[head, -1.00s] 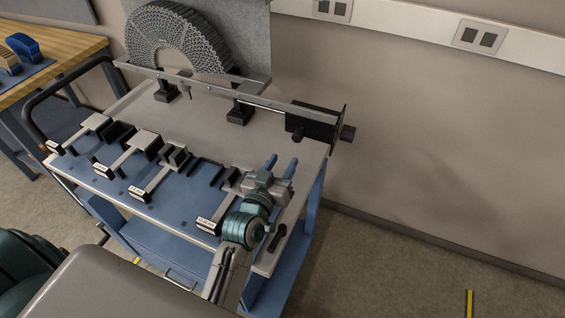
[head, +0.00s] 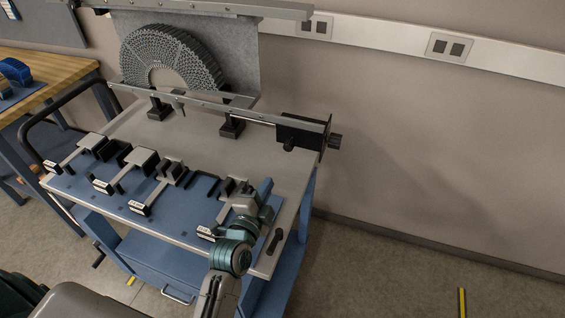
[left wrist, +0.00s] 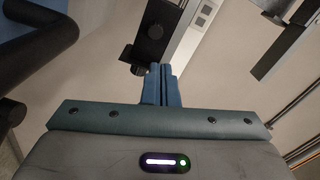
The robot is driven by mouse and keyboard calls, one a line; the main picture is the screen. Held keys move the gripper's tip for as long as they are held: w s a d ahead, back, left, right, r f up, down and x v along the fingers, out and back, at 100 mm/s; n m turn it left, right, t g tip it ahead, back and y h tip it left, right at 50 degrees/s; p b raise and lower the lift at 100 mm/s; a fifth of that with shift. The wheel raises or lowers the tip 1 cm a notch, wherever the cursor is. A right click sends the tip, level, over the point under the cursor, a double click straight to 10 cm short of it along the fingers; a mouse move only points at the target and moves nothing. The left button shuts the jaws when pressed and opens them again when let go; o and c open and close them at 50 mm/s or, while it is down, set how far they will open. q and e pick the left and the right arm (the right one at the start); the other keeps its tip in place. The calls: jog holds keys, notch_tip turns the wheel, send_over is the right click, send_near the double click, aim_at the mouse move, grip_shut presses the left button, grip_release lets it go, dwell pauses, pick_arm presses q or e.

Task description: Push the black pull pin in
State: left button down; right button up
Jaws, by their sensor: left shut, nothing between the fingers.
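The black pull pin (head: 289,145) appears as a small dark knob on the front of a black block (head: 304,132) at the right end of the metal rail. I cannot tell how far the pin sticks out. My left gripper (head: 265,186) is shut and empty, over the right end of the blue mat, in front of the block and apart from it. Its blue fingers (left wrist: 161,72) lie together in the left wrist view. My right gripper is not in view.
The grey-topped cart (head: 262,160) carries the rail (head: 190,101) and a curved lattice piece (head: 170,48). Several metal fixtures lie on the blue mat (head: 122,203). A dark handle-like tool (head: 273,241) lies at the right front corner.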

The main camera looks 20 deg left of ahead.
pick_arm(q)
jog(key=m, duration=0.3)
jog(key=p, duration=0.6)
send_near(288, 148)
jog(key=shift+m, duration=0.3)
jog(key=w, duration=0.5)
jog(key=shift+w+r, duration=0.1)
jog(key=shift+w, duration=0.1)
jog(key=shift+w+p, duration=0.4)
jog(key=shift+w, duration=0.35)
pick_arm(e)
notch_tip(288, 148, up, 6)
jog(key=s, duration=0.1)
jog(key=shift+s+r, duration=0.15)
pick_arm(q)
jog(key=shift+d, duration=0.1)
